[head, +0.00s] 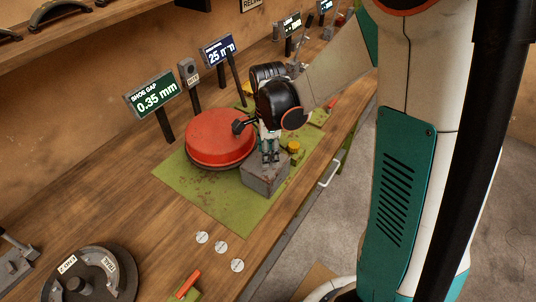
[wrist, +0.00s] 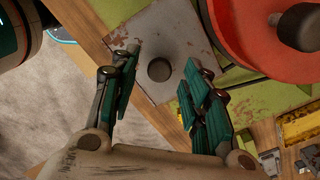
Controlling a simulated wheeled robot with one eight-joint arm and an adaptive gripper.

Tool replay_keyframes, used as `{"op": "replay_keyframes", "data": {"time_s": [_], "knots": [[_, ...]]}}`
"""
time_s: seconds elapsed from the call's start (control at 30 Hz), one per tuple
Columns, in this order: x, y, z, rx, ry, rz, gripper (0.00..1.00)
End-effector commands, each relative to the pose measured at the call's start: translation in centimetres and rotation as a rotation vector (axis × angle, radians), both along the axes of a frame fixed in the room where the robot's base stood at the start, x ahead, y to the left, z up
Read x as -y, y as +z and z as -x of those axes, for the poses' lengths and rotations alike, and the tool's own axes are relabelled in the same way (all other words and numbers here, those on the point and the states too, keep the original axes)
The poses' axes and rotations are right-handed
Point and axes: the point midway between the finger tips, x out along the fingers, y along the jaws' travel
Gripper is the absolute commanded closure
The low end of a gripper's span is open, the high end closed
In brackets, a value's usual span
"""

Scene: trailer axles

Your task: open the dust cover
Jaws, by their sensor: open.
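A red round cover (head: 221,137) with a black knob (head: 241,127) lies on a green mat; it looks like the dust cover, though no label confirms this. In the wrist view the red cover (wrist: 250,35) fills the upper right, with its black knob (wrist: 301,26) at the edge. My gripper (head: 269,160) points down over a grey block (head: 265,177) at the cover's right side. In the wrist view my gripper (wrist: 161,60) is open and empty, its fingers either side of a dark round spot (wrist: 159,69) on the block. Finger contact with the block is unclear.
A display reading 0.35 mm (head: 152,93) and one reading 25 mm (head: 217,50) stand behind the cover. Yellow parts (head: 294,148) sit right of the block. Pale discs (head: 220,247) and a dark round plate (head: 90,283) are in front. Bare wood lies at left.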

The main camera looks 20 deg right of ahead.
Motion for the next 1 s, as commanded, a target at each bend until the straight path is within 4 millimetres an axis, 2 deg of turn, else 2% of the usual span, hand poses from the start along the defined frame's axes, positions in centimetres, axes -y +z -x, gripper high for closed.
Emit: {"op": "replay_keyframes", "data": {"time_s": [0.13, 0.4, 0.47, 0.6, 0.83, 1.0], "knots": [[0.0, -0.8, 0.0, 0.000, 0.000, 0.000, 0.57], [0.0, -0.8, 0.0, 0.000, 0.000, 0.000, 0.57], [0.0, -0.8, 0.0, 0.000, 0.000, 0.000, 0.69], [0.0, -0.8, 0.0, 0.000, 0.000, 0.000, 1.00], [-0.5, -0.8, 0.4, 0.000, 0.003, 0.000, 1.00], [-3.6, -0.9, 2.6, 0.000, 0.007, -0.001, 1.00]]}}
